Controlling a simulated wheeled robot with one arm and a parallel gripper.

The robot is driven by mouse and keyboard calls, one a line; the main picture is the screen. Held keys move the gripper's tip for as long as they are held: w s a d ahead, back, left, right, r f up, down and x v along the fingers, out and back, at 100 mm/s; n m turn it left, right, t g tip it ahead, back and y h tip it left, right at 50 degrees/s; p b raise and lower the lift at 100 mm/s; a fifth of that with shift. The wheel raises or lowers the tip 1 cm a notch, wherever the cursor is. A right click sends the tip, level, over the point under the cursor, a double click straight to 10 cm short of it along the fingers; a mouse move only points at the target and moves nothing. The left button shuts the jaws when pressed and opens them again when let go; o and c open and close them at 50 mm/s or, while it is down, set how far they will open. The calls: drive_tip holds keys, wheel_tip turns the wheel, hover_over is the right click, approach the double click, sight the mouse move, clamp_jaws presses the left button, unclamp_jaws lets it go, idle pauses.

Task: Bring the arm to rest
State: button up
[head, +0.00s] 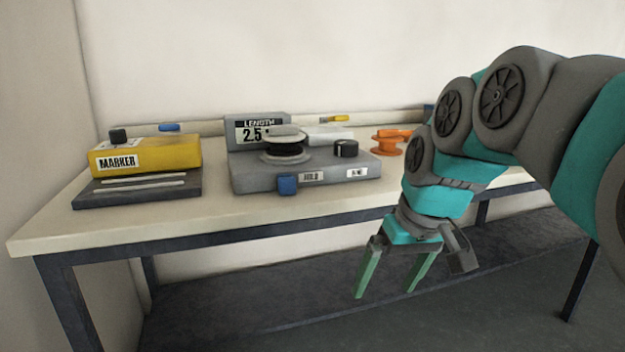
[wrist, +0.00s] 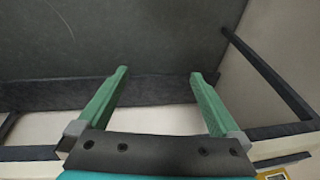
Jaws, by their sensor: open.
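My gripper (head: 386,296) hangs in front of the table's front edge in the head view, fingers pointing down. Its two green fingers are apart and nothing is between them. In the wrist view the open gripper (wrist: 158,74) shows empty over the dark floor. My arm, grey and teal, bends in from the right side of the head view and hides part of the table's right end.
The table (head: 130,222) holds a yellow marker block (head: 150,155) at left and a grey length device (head: 330,173) in the middle. An orange spool (head: 388,146) stands behind, near my arm. A dark lower shelf or floor area (head: 230,300) is clear.

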drive_tip(key=s+d+f+m+g+h+p, duration=0.1)
drive_tip(key=s+f+g, duration=0.1)
drive_tip(key=s+f, duration=0.6)
drive_tip(key=s+d+f+m+g+h+p, duration=0.1)
drive_tip(key=s+d+f+m+g, duration=0.1)
drive_tip(key=s+f, duration=0.6)
drive_tip(key=s, duration=0.6)
drive_tip(key=shift+s+d+p, duration=0.25)
drive_tip(key=shift+s+p, duration=0.05)
drive_tip(key=shift+s, duration=0.1)
drive_tip(key=shift+f, duration=0.1)
